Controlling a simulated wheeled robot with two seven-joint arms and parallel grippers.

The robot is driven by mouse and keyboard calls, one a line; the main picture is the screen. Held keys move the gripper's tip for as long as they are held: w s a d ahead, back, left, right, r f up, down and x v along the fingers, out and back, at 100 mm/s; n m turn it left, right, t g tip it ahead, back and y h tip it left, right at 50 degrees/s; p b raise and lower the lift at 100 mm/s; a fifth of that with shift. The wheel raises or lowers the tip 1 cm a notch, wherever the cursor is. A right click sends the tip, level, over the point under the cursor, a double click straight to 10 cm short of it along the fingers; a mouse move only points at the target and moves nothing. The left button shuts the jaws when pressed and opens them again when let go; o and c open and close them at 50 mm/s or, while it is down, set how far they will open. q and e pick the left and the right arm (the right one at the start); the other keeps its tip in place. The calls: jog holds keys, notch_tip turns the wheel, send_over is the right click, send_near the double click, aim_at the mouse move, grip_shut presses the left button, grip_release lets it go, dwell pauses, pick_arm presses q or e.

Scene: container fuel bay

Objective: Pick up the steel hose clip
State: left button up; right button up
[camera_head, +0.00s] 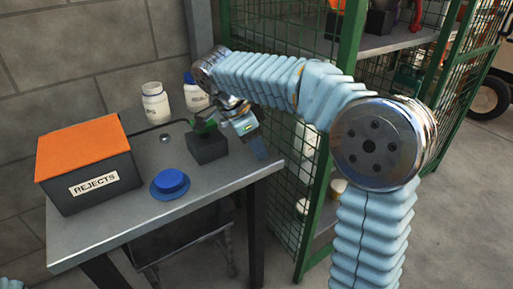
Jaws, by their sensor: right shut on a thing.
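My right gripper (247,133) is over the right end of the grey metal table, just right of a dark block (208,148). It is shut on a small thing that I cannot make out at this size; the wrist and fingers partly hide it. A small greyish round piece (165,138) lies on the table left of the block, apart from the gripper. I cannot tell whether this piece or the held thing is the steel hose clip. My left gripper is out of view.
The table (130,222) bears a dark REJECTS box (113,187) with an orange lid, a blue round item (171,184) and two white jars (155,103) (195,92). A green mesh cage (290,185) stands close to its right. Free floor lies farther right.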

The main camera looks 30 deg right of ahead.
jog(key=s+a+r+p, duration=0.1)
jog(key=s+a+r, duration=0.6)
jog(key=s+r, duration=0.4)
jog(key=shift+s+a+r, duration=0.35)
jog(key=shift+s+r, duration=0.05)
jog(key=shift+r, duration=0.25)
